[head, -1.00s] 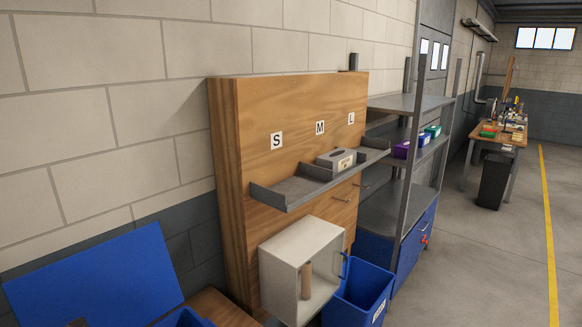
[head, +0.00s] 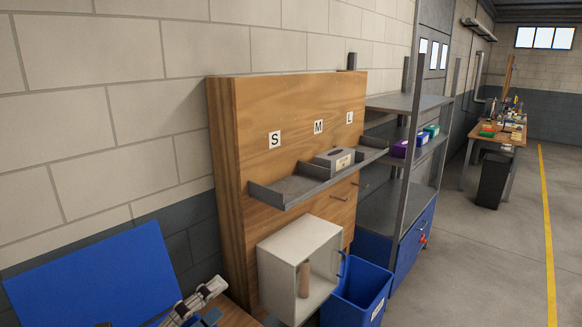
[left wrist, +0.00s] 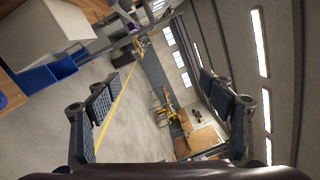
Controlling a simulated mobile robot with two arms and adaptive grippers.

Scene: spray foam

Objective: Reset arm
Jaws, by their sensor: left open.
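My left gripper (head: 207,300) shows at the bottom left of the head view, in front of the blue panel and beside the wooden cabinet. In the left wrist view its two padded fingers (left wrist: 160,100) stand wide apart with nothing between them. The wrist camera looks tilted along the workshop. My right gripper is in neither view.
A white open box (head: 288,252) with a brown cylinder (head: 304,279) inside hangs on the wooden cabinet (head: 285,105). A grey shelf (head: 280,193) labelled S, M, L is above. A blue bin (head: 361,288) stands right; the floor (head: 485,260) beyond is clear.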

